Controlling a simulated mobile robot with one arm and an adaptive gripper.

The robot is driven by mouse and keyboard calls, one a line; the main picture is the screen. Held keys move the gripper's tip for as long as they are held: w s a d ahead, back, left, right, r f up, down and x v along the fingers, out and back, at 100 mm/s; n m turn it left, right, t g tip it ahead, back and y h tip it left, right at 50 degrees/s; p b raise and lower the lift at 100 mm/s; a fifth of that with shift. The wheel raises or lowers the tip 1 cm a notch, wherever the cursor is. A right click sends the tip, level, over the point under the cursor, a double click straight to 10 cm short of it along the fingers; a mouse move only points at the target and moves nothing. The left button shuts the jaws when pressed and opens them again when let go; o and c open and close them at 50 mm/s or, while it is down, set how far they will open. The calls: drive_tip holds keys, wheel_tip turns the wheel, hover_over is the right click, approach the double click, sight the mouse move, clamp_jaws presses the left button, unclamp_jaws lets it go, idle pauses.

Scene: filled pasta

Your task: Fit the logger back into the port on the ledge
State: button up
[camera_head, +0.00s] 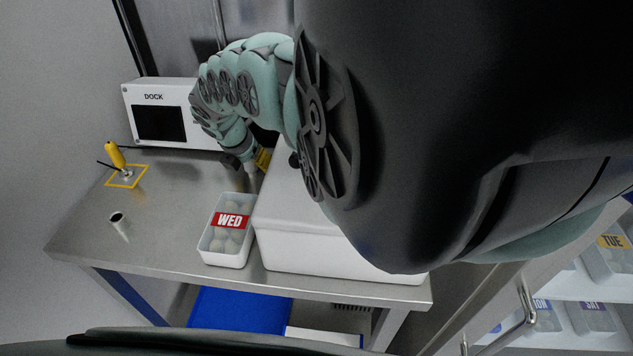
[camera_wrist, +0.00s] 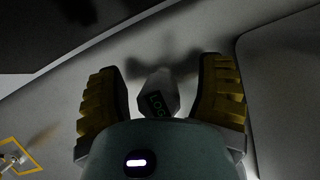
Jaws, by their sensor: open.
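The logger (camera_wrist: 160,92) is a pale piece with a dark label reading "LOG" in the wrist view. It lies between the two yellow ribbed fingers of my gripper (camera_wrist: 162,95), which is open with a visible gap on each side. In the head view my gripper (camera_head: 256,162) is low over the back of the steel table (camera_head: 175,190), behind the WED tub and beside the white box. I cannot tell what supports the logger. A yellow-outlined square with a small metal fitting (camera_head: 128,175) is at the table's left; I cannot tell whether this is the port.
A yellow-handled thing (camera_head: 115,155) stands at that square. A white box marked DOCK (camera_head: 170,90) is at the back. A small tube (camera_head: 118,224) stands at front left. The WED tub (camera_head: 212,257) and large white box (camera_head: 310,247) fill the right. The table's left middle is clear.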

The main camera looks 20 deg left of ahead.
drive_tip(key=shift+a, duration=0.1)
clamp_jaws()
idle(0.6)
